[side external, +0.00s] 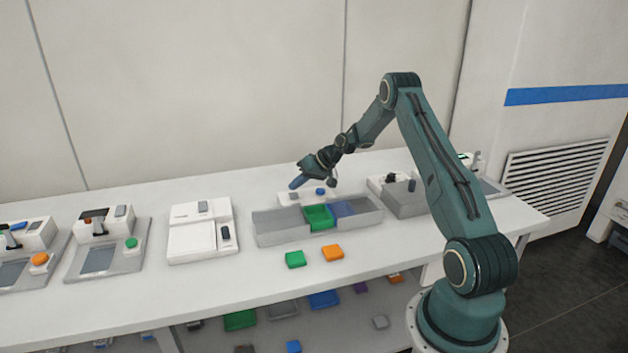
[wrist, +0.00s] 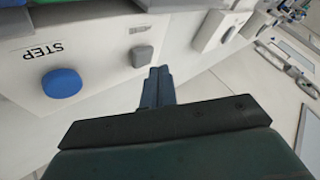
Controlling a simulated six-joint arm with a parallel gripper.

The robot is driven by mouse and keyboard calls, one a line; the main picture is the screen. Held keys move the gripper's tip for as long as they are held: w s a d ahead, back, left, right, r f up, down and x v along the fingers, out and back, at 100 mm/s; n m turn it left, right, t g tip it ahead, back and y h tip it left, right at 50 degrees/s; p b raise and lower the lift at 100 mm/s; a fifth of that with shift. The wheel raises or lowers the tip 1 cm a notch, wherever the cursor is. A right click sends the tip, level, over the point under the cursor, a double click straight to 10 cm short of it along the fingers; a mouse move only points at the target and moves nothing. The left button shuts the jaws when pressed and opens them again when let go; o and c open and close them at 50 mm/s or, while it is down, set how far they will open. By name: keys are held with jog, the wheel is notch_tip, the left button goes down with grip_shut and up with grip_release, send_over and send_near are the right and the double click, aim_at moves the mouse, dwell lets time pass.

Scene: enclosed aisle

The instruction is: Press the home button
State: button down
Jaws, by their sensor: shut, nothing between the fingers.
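A white control box (side external: 308,199) stands behind the sorting tray and fills the upper left of the wrist view (wrist: 100,48). It carries a round blue button (wrist: 62,83) labelled STEP and a smaller grey button (wrist: 142,55) with a small label too blurred to read. The blue button also shows in the side view (side external: 320,191). My gripper (wrist: 158,72) is shut and empty, its fingertips close to the grey button in the wrist view. In the side view, my gripper (side external: 296,184) is above the box's left part; contact cannot be told.
The tray (side external: 274,239) has grey, green and blue sections in front of the box. A green block (side external: 295,259) and an orange block (side external: 332,253) lie before it. White devices (side external: 200,231) stand to the left, and a grey-white device (side external: 404,199) stands right. The front tabletop is mostly clear.

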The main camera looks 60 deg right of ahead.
aim_at(297, 195)
jog(key=shift+f, duration=0.9)
dwell(1.2)
jog(key=shift+r, duration=0.95)
jog(key=shift+r, duration=2.5)
